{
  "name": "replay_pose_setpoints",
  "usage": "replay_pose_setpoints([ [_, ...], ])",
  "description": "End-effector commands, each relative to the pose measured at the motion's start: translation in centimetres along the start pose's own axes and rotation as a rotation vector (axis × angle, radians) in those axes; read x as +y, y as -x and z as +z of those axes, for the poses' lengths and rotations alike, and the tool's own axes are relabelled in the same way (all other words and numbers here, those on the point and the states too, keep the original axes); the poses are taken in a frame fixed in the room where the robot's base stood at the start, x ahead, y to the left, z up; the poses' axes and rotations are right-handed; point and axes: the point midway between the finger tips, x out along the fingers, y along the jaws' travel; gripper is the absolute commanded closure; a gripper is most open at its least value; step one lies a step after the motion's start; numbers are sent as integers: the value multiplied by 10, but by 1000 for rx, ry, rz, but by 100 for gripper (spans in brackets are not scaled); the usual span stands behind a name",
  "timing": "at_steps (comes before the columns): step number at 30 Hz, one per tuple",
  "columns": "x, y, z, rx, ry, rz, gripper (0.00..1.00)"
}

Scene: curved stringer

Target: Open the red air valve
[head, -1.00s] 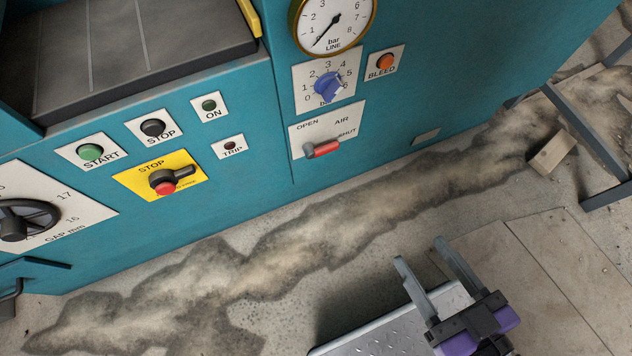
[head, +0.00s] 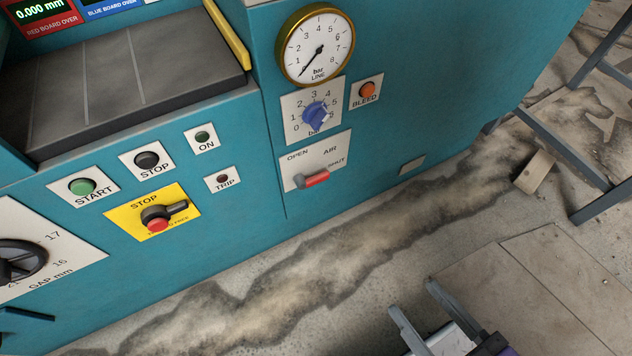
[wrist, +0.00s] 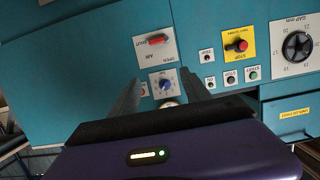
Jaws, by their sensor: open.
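The red air valve (head: 316,180) is a short red-sleeved lever on a white plate (head: 311,159) marked OPEN, AIR and SHUT. The lever lies nearly level from its grey pivot, its red end to the right, on the SHUT side. The wrist view shows the valve (wrist: 157,40) inverted, above and between the fingers. My gripper (head: 412,297) is at the bottom of the head view, fingers apart and empty, well away from the valve. In the wrist view, my gripper (wrist: 162,85) points toward the panel. The gripper body is largely cut off in the head view.
Above the valve are a blue regulator knob (head: 317,115), a brass-rimmed line gauge (head: 315,46) and an orange bleed button (head: 367,90). A yellow-backed stop switch (head: 153,212) is to the left. A small block (head: 535,172) and metal legs (head: 570,150) stand right on the stained floor.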

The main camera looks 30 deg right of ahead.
Motion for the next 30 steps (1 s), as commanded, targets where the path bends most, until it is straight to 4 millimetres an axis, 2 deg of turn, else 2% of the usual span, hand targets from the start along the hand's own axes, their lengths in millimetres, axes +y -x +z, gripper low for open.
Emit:
replay_pose_setpoints([
  [1, 0, 0, 0, 0, 0, -1, 54],
  [4, -3, -1, -6, 9, 4, -16, 73],
  [8, -9, -15, -24, 59, 25, -59, 99],
  [11, -15, -32, -30, 95, 90, -107, 100],
  [14, -23, -54, -24, 116, 246, -153, 100],
  [17, -30, -78, -14, 133, 474, -185, 100],
  [23, -39, -135, 11, 163, 1050, -208, 100],
  [30, -37, -206, 38, 171, 1878, -161, 100],
])
